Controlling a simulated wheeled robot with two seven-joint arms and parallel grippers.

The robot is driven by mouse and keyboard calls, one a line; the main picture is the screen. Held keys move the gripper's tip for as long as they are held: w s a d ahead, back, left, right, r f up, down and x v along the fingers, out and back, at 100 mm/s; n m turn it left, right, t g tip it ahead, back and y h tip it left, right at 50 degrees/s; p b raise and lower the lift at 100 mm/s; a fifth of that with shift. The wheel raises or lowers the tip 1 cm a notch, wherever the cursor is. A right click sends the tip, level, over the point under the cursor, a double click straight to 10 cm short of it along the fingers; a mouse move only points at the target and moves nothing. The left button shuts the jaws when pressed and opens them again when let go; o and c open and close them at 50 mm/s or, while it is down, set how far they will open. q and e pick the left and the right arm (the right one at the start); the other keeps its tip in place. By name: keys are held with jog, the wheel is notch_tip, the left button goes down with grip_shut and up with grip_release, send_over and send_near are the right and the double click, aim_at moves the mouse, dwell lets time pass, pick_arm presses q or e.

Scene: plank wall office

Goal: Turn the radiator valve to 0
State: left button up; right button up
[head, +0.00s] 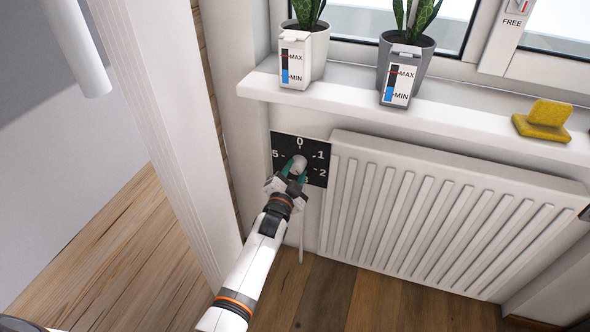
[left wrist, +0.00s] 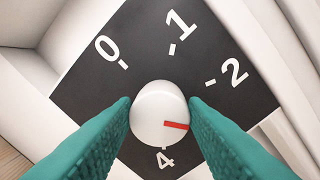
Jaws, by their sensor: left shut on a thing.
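The radiator valve knob (head: 299,165) is white and round, in front of a black dial plate (head: 286,142) with white numbers, left of the radiator (head: 440,215). My left gripper (head: 295,172) is shut on the knob. In the left wrist view, its teal fingers (left wrist: 160,108) press on both sides of the white knob (left wrist: 152,108). A red mark on the knob points right and slightly down, between 2 and 4. The 0 (left wrist: 106,48) is at the upper left there. The 3 and 5 are hidden in that view. My right gripper is not in view.
A white windowsill (head: 450,125) juts out above the radiator. On it stand two potted plants, one in a white pot (head: 318,48) and one in a grey pot (head: 424,55), and a yellow sponge-like thing (head: 545,118). A white wall edge (head: 165,110) rises left of my arm.

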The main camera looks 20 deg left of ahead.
pick_arm(q)
jog(key=n+p, duration=0.2)
jog(key=n, duration=0.6)
jog(key=shift+a+p, duration=0.15)
jog(key=shift+p, duration=0.25)
jog(key=n, duration=0.3)
jog(key=shift+p, duration=0.3)
jog(key=shift+n+g, duration=0.3)
jog(key=shift+n, duration=1.6)
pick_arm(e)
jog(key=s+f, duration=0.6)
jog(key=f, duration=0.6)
pick_arm(q)
jog(key=n, duration=0.3)
jog(key=shift+a+f, duration=0.1)
jog(key=shift+n, duration=1.1)
jog(key=n+b, duration=0.1)
jog(key=n, duration=0.1)
jog(key=shift+n, duration=0.3)
jog(key=n+b, duration=0.1)
jog(key=n, duration=0.3)
jog(key=shift+f+h, duration=0.15)
jog(key=shift+h, duration=0.15)
jog(key=shift+n+b, duration=0.5)
jog(key=shift+n, duration=0.6)
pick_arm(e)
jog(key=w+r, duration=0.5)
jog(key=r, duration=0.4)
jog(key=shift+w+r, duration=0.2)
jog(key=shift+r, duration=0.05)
